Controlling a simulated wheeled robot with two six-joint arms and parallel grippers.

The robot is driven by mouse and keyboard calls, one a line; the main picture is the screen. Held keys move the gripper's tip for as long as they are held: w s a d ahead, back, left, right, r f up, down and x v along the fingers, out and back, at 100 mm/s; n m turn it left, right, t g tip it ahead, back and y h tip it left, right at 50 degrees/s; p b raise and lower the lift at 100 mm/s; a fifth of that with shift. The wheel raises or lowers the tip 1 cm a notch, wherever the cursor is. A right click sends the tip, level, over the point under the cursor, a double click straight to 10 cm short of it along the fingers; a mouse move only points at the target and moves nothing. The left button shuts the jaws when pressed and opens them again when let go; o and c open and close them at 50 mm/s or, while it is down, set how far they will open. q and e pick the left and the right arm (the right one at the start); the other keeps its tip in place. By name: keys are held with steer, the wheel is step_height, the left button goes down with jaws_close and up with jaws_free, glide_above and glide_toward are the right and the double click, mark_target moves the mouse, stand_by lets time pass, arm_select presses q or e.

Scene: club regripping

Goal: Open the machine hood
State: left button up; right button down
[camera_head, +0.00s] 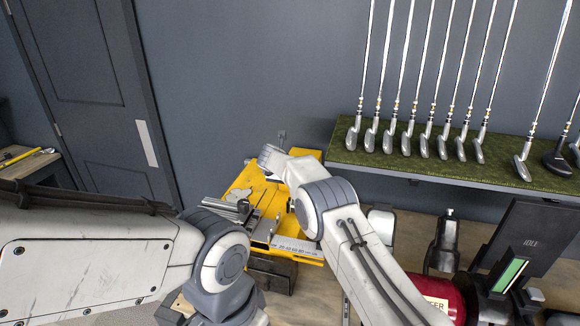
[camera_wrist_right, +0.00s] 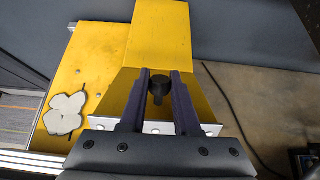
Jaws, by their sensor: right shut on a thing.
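The yellow machine (camera_head: 237,185) stands on the bench in the middle of the head view, partly hidden behind my right arm. In the right wrist view its yellow hood (camera_wrist_right: 160,35) shows as a raised part with sloping sides and a small black knob (camera_wrist_right: 158,88). My right gripper (camera_wrist_right: 160,78) has its two dark fingers on either side of the knob and is shut on it. How far the hood is raised cannot be told. My left arm reaches in from the left of the head view, but its gripper is out of sight below.
A green turf shelf (camera_head: 350,150) with several golf clubs runs along the wall at right. A grey door (camera_head: 85,90) is at left.

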steer(key=shift+r, duration=0.1)
steer(key=c, duration=0.6)
jaws_free()
steer(key=shift+s+a+r+b, duration=0.15)
steer(key=shift+s+b, duration=0.15)
steer(key=shift+b, duration=0.15)
steer(key=shift+b+v, duration=2.95)
steer(key=shift+v, duration=1.9)
